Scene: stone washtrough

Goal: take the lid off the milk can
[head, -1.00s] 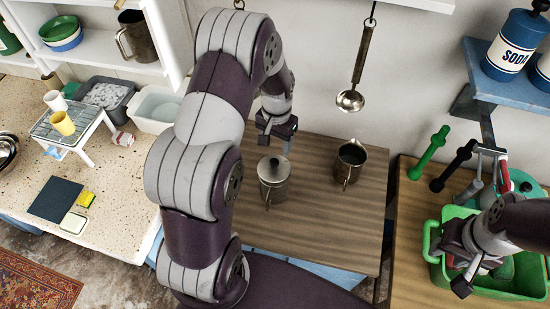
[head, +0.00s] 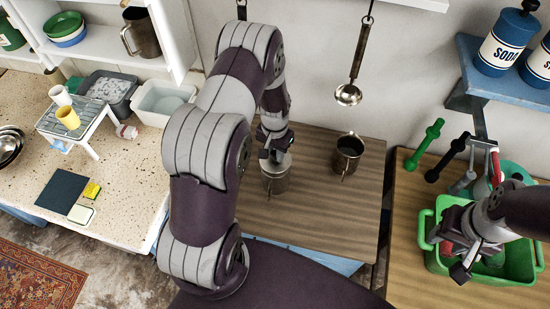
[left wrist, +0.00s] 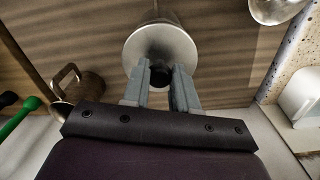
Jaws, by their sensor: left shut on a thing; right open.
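The metal milk can (head: 275,183) stands upright on the wooden top, below my left gripper (head: 273,157). Its round grey lid (left wrist: 160,42) sits at the can's mouth; no clear gap shows between them. In the left wrist view, my left gripper (left wrist: 162,78) is shut on the lid's dark knob (left wrist: 161,74), one finger on each side. The can's body is mostly hidden under the lid in that view. My right gripper (head: 458,261) is open over the green tub, far to the right.
A metal jug (head: 347,152) stands right of the can, with bare wood between them. A ladle (head: 348,94) hangs on the wall behind. The green tub (head: 520,282) is on the right-hand board. A speckled counter (head: 120,175) with dishes lies left.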

